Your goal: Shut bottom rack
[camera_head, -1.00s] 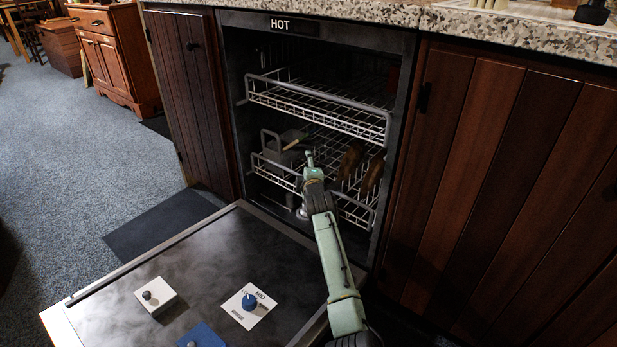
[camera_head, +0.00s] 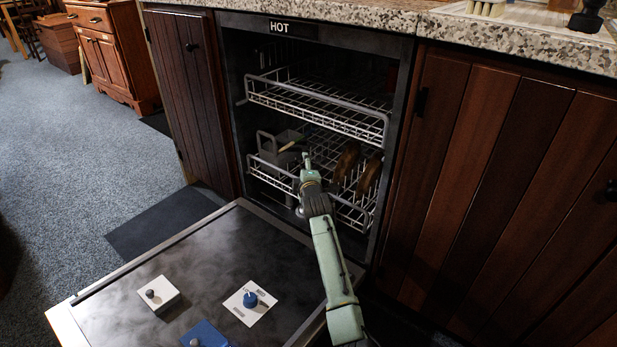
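The bottom rack (camera_head: 349,216) is a white wire rack low inside the open dishwasher (camera_head: 232,90). Its front edge is near the opening of the cavity. It holds a grey basket (camera_head: 268,152) with utensils at the left and brown dishes (camera_head: 368,178) at the right. My gripper (camera_head: 306,160) reaches in from the front, at the rack's front edge near its middle. My arm hides part of the rack. The fingers are small and dark here, and I cannot tell whether they are apart or touch the rack.
Wood cabinets flank the opening. A granite counter (camera_head: 500,35) runs above.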

